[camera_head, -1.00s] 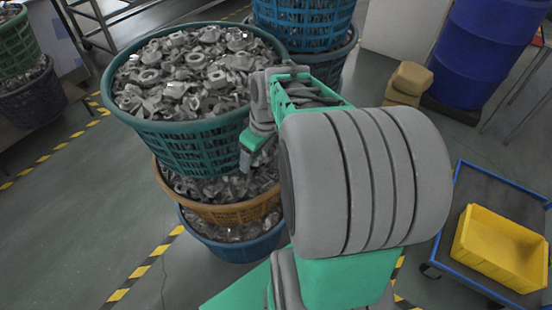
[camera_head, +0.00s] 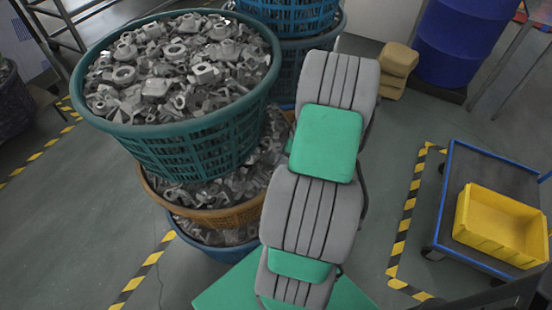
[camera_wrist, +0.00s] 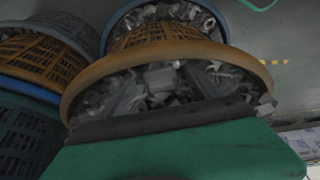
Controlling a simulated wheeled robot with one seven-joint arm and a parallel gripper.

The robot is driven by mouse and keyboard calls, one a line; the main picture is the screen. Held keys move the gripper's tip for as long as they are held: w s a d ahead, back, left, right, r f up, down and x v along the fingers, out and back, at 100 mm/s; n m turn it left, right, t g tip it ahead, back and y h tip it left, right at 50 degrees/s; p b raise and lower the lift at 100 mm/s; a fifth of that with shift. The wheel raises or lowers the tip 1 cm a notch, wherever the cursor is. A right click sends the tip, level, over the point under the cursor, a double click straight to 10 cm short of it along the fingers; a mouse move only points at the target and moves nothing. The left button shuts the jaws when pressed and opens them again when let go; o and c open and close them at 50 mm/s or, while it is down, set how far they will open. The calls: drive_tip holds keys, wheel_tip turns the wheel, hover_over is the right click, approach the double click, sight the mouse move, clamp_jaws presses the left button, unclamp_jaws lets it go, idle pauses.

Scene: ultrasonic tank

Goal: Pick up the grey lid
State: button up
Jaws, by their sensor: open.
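I cannot make out a grey lid in either current view. In the head view my arm reaches up and away, and its links hide my gripper. In the wrist view a wide green part with a dark front edge, which looks like part of my gripper (camera_wrist: 165,130), fills the bottom. It is open, and nothing shows held in it. Beyond that edge is an orange-brown basket (camera_wrist: 245,62) of grey metal parts; I cannot tell the gap between them.
A teal basket (camera_head: 185,150) heaped with grey castings stands on an orange basket (camera_head: 215,218) and a blue one (camera_head: 220,252). Blue baskets (camera_head: 295,18) stand behind. At right are a blue drum (camera_head: 458,45) and a blue-framed cart (camera_head: 455,160) with a yellow bin (camera_head: 490,243).

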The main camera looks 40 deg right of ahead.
drive_tip(key=shift+c, duration=0.4)
drive_tip(key=c, duration=1.4)
drive_tip(key=shift+r, duration=0.15)
